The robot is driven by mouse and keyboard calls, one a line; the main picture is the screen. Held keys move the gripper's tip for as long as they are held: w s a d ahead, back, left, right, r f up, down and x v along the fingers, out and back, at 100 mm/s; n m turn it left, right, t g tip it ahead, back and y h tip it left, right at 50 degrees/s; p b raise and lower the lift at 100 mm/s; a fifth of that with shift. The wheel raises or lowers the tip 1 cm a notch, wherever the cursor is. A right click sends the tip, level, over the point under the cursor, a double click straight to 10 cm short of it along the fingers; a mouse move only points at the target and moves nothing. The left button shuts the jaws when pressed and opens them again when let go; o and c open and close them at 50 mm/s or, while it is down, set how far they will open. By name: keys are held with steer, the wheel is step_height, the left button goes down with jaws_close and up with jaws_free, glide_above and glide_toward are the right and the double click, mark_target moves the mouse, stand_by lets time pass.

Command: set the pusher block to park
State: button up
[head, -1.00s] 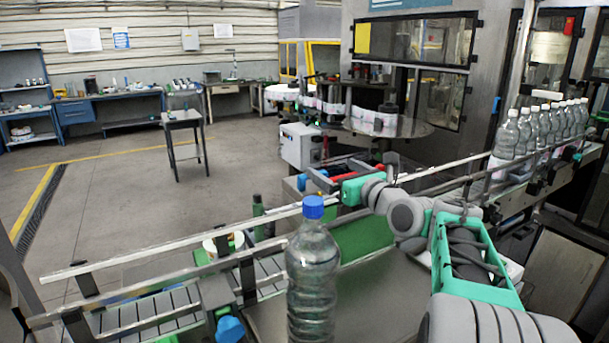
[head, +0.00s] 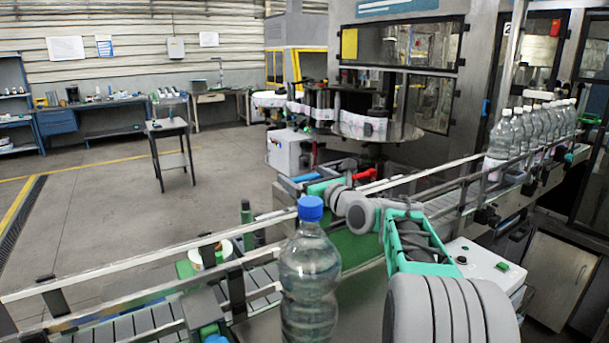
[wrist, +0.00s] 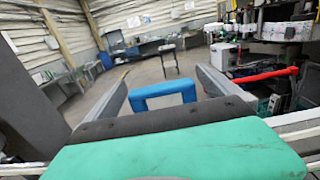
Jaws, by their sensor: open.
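A blue U-shaped handle (wrist: 165,93) stands between the two grey fingers of my gripper (wrist: 163,78) in the wrist view. I take it for the pusher block, though no park mark is readable. The fingers are apart, one on each side of it, and do not appear to grip it. In the head view the blue part (head: 304,178) lies just left of my gripper's green body, beyond the rail. My gripper and arm hide part of it.
A red lever (wrist: 264,74) sticks out right of the fingers. A clear bottle with a blue cap (head: 310,268) stands in front of the rail (head: 130,268). Several bottles (head: 525,132) stand on the conveyor at right. A control box (head: 478,265) is right of my arm.

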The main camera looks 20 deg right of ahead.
steer(key=c, duration=2)
steer(key=shift+r, duration=0.1)
